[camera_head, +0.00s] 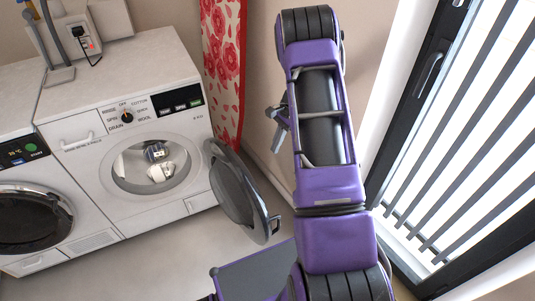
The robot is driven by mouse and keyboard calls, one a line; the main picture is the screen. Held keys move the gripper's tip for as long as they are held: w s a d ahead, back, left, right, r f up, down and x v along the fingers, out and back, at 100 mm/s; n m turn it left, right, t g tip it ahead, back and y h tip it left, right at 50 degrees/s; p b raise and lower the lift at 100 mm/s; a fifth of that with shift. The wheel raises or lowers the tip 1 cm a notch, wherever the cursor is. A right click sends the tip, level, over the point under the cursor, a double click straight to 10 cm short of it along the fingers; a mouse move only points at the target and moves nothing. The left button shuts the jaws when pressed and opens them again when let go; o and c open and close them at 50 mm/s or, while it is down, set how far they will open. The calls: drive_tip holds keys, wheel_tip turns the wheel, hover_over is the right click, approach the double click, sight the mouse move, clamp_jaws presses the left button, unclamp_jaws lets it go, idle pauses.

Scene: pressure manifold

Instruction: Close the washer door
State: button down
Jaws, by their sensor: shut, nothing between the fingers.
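The white washer (150,158) stands at the left, its round drum opening (150,165) facing me. A few items, white and dark, show inside the drum. Its round grey door (239,192) is swung wide open to the right, hinged at the right side of the opening. A small latch or handle piece (275,222) sits on the door's free edge. My purple arm rises to the right of the door, with a gap of floor and wall between its upper part and the door.
A second machine (38,210) with a closed dark door stands at the far left. A window with slats (470,130) is at the right. Floor (150,255) before the washer is clear.

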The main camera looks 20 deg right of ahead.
drive_tip(key=s+a+f, duration=0.1)
drive_tip(key=a+f, duration=0.6)
drive_tip(key=f, duration=0.1)
drive_tip(key=shift+f+b, duration=0.25)
drive_tip(key=shift+b, duration=0.15)
drive_tip(key=shift+s, duration=0.15)
